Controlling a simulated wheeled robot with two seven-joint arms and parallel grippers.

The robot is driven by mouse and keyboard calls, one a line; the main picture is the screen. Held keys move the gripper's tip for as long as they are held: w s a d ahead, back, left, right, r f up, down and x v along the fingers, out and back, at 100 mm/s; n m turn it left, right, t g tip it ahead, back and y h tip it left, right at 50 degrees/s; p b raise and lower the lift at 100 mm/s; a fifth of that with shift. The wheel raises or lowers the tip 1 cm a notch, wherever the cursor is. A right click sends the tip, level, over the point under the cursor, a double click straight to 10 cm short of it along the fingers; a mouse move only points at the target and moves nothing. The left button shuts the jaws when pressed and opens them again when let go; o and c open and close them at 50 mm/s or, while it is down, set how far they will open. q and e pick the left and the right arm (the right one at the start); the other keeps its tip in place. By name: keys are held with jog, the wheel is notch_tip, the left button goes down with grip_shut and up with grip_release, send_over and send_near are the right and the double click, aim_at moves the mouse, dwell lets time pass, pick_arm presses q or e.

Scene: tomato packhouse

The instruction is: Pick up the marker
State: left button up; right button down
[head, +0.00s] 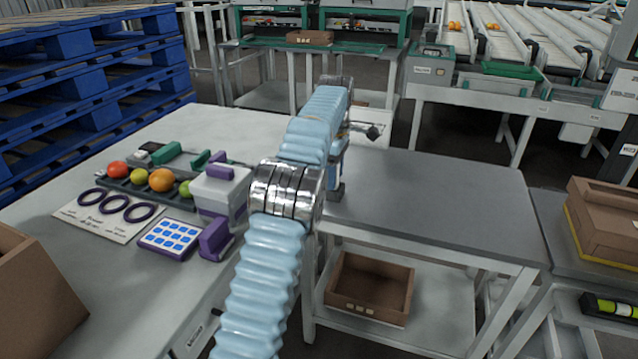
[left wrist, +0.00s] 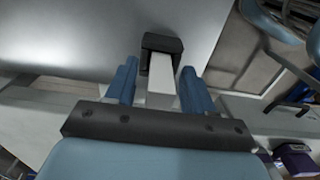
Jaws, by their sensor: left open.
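In the left wrist view, a pale grey-white bar with a black block at its far end, which looks like the marker (left wrist: 161,75), lies between the two blue fingers of my left gripper (left wrist: 159,68). A narrow gap shows on each side of the bar, so the fingers are open around it and not closed on it. In the head view my left gripper (head: 335,176) points down at the left edge of the grey table, largely hidden by my own arm. A dark block (head: 336,193) shows at its fingertips, probably the marker's black end. My right gripper is in neither view.
The grey table (head: 430,200) is otherwise clear. A brown box (head: 340,300) sits on its lower shelf. On the left, a pale bench (head: 125,290) holds a tray of fruit (head: 128,186), a white and purple device (head: 220,190) and a card with purple rings (head: 88,220).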

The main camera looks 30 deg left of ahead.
pick_arm(q)
jog(key=shift+f, duration=0.2)
grip_shut()
jog(key=shift+r, duration=0.2)
jog(key=shift+w+r, duration=0.1)
jog(key=shift+r, duration=0.5)
jog(key=s+d+r, duration=0.4)
jog(key=d+r, duration=0.1)
jog(key=r, duration=0.3)
jog(key=s+d+r, duration=0.5)
jog(key=r, duration=0.3)
jog(key=shift+d+r, duration=0.25)
jog(key=shift+d, duration=0.1)
